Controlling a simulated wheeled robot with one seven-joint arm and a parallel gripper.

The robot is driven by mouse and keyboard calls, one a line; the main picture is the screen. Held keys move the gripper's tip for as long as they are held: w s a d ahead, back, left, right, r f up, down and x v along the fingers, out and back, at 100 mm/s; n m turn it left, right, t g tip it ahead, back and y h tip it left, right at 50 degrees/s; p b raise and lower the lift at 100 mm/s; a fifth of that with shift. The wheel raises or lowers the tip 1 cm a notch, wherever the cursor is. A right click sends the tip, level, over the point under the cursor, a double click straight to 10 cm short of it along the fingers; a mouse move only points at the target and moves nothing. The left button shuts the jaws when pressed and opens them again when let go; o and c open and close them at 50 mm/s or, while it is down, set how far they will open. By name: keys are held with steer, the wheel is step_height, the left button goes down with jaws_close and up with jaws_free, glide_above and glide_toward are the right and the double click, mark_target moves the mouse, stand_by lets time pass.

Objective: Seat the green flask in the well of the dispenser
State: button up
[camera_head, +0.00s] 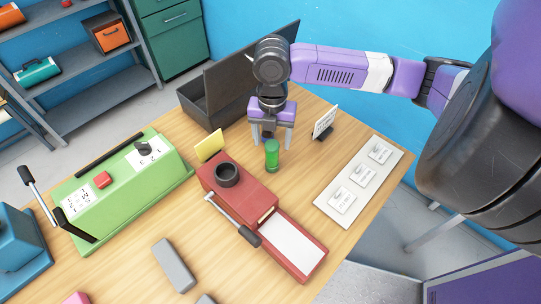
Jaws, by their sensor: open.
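The green flask (272,154) stands upright on the wooden table, just behind and right of the red dispenser. The dispenser (236,185) has a dark round well (228,174) on top, a lever at its front left and a white tray at its front right. The well looks empty. My gripper (270,140) is open and points down just above or behind the flask. I cannot tell whether the flask is between the fingers.
A dark open box (201,112) stands behind my gripper. A small white sign (325,122) and a white panel with several labelled switches (359,179) are to the right. A green machine (125,190) is at left. Grey block (174,265) lies in front.

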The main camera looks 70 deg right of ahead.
mark_target(272, 152)
steer(key=shift+d+f+p, duration=0.1)
steer(key=shift+f+p, duration=0.7)
steer(key=shift+f, duration=2.15)
steer(key=shift+c, duration=0.3)
jaws_close()
